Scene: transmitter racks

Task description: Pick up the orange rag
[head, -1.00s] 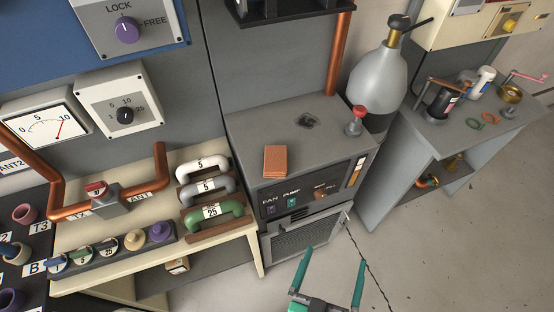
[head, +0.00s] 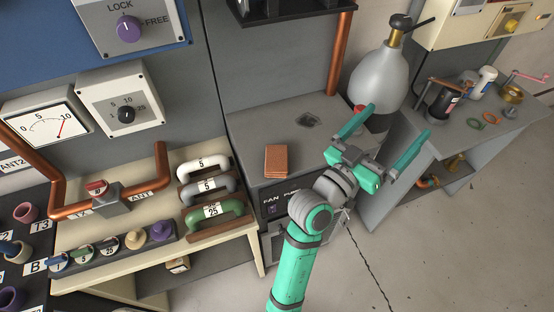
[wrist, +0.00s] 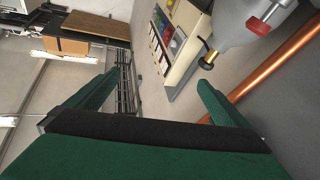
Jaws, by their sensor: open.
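The orange rag (head: 276,161) lies folded flat on top of the grey cabinet, near its front left edge, in the head view. My gripper (head: 395,128) is open and empty. It is raised to the right of the rag, in front of the red-handled valve and the grey flask, well apart from the rag. In the wrist view my gripper (wrist: 162,82) has its two green fingers spread with nothing between them. The rag does not show in the wrist view.
A grey flask (head: 379,82) stands behind my gripper; it also shows in the wrist view (wrist: 236,28). A copper pipe (head: 339,55) rises at the cabinet's back. Three handled bars, the green one (head: 216,212) nearest, sit left of the cabinet. The cabinet top (head: 262,122) is mostly clear.

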